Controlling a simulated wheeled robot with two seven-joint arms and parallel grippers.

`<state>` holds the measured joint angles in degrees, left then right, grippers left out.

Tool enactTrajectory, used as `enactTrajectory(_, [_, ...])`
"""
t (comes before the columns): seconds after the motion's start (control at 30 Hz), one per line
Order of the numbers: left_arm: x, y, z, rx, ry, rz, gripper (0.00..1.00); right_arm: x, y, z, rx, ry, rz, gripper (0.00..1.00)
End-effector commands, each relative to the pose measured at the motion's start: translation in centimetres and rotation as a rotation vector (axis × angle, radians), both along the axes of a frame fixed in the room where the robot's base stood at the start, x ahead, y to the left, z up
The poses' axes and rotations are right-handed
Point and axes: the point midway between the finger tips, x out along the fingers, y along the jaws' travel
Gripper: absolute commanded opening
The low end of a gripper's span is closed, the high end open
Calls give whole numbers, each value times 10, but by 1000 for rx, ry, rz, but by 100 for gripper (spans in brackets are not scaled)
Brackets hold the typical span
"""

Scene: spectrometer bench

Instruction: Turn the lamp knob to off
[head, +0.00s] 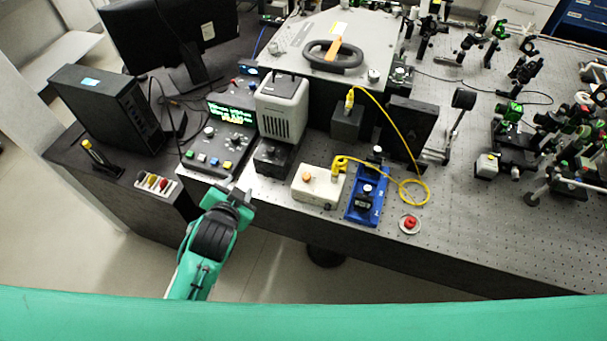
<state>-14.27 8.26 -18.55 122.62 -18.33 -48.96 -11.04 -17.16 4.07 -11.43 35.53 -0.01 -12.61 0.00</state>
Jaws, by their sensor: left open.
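A light grey vented housing (283,108), which looks like the lamp, stands on a black base (275,158) near the bench's front edge. A small knob seems to be on the base's front, but its setting is too small to read. My left gripper (240,193) is open and empty, at the bench's front edge, below and left of the black base and apart from it. It is just in front of a control panel (212,150) with a lit green screen, knobs and coloured buttons. My right gripper is not in view.
Right of the lamp are a cream box (318,188) with an orange button, a blue device (366,205) and a red button (410,223). A yellow cable (405,140) loops above the bench. A black computer case (108,110) and a monitor (165,35) stand left.

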Motion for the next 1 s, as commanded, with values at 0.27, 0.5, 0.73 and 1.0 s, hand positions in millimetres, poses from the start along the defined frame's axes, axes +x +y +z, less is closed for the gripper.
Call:
enactTrajectory(0.27, [62, -68, 133, 247, -537, -242, 41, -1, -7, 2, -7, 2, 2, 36])
enactTrajectory(0.5, [57, -168, 253, 586, -1145, -524, 41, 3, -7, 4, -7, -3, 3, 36])
enactTrajectory(0.73, [-4, -265, 305, 973, -1757, -823, 41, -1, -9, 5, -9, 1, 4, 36])
enactTrajectory(1.0, [-69, -322, 259, 1443, -2418, -1258, 41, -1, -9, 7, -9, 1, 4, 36])
